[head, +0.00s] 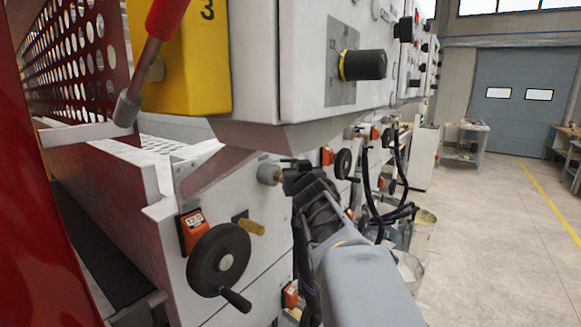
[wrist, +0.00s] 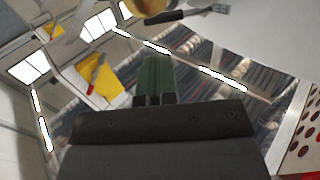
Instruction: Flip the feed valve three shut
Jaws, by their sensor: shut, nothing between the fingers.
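No label in view reads feed valve three, so I cannot tell for sure which fitting it is. A yellow box marked 3 (head: 190,60) with a red-handled lever (head: 165,18) stands at the upper left of the head view. A round metal fitting (head: 269,173) sticks out of the white machine side, just left of my gripper (head: 292,170). My gripper is shut and empty; its green fingers (wrist: 153,78) are together in the wrist view. A dark-handled lever with a grey metal end (wrist: 185,14) and part of a brass-coloured round piece (wrist: 135,6) show beyond them.
A black handwheel (head: 219,260) with a crank and an orange counter (head: 194,232) sits below left. A white cabinet with a black knob (head: 363,65) overhangs my gripper. Black hoses (head: 375,200) and buckets (head: 423,235) stand to the right.

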